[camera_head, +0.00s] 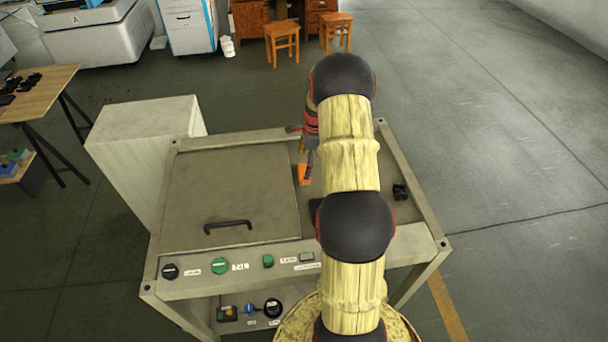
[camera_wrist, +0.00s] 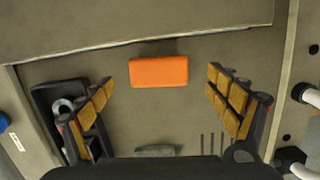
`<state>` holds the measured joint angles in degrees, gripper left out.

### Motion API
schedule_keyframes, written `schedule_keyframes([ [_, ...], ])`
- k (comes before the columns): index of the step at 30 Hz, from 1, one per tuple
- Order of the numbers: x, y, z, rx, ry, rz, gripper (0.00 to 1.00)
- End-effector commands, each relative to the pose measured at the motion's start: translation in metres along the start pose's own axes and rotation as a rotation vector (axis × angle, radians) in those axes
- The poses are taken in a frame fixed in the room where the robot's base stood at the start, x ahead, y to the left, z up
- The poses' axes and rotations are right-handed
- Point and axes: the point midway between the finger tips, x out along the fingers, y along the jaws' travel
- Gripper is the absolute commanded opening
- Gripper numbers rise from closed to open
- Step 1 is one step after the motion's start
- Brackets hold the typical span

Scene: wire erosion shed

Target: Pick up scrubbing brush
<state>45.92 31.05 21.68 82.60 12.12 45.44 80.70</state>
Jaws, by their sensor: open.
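An orange rectangular block (camera_wrist: 159,71) lies on the flat grey machine top, beside the edge of a raised panel. It also shows in the head view (camera_head: 304,174), just left of my arm. I cannot tell from its plain top face whether it is the scrubbing brush; no bristles show. My gripper (camera_wrist: 166,92) is open, with its padded fingers spread to either side of the block and nothing between them in contact. In the head view my gripper (camera_head: 309,165) is partly hidden by my arm and points down close to the block.
The raised panel (camera_head: 230,190) with a black handle fills the machine top's left half. A black tray (camera_wrist: 45,98) holding metal parts lies by the left finger. A small grey piece (camera_wrist: 155,151) lies near the palm. A black object (camera_head: 400,192) sits right of my arm.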

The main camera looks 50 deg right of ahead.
Motion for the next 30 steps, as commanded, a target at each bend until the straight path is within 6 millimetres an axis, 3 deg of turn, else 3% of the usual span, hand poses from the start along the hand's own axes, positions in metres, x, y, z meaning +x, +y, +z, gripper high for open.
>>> schedule_keyframes([
  [10,0.045,0.002,-0.002,-0.001,0.000,0.001,0.89],
  [17,0.046,0.001,-0.002,-0.001,0.000,0.000,0.89],
  [30,0.045,0.001,-0.002,-0.001,0.000,0.000,0.64],
])
